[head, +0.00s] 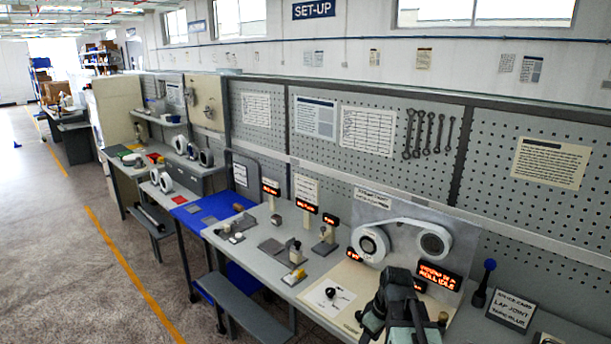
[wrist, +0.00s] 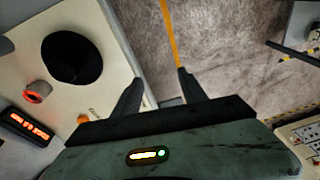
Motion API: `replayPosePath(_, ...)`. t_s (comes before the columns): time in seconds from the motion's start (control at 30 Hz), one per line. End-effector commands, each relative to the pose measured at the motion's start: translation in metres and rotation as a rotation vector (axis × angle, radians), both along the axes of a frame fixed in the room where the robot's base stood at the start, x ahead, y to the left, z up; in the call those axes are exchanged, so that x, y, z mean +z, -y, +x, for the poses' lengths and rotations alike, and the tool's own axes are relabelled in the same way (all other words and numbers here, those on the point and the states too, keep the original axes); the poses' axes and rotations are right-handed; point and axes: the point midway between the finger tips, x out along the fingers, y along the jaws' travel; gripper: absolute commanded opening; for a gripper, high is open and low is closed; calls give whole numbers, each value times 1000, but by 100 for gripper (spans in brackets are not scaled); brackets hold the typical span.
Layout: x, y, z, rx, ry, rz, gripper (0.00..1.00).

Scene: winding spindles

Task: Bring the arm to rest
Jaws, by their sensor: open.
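My gripper shows in the wrist view (wrist: 160,77), with two dark fingers spread apart and nothing between them. The floor with an orange line shows beyond the fingers. My dark green and black arm (head: 400,305) shows at the bottom of the head view, folded over the front of the bench by the winding station. The fingertips cannot be made out in the head view. Two white reels, the left one (head: 370,243) and the right one (head: 434,241), are mounted on a grey panel with a white band running between them.
A lit red display (head: 438,275) stands right behind my arm. A lever with a blue knob (head: 487,275) and a lap joint sign (head: 512,310) stand to the right. A black round knob (wrist: 72,57) lies left of the fingers. Open floor (head: 70,240) lies left of the bench.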

Motion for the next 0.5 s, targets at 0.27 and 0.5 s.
replayPosePath(0.27, -6, -50, -49, -366, -107, -107, 50)
replayPosePath(0.5, -6, -40, -56, -671, -142, -130, 50)
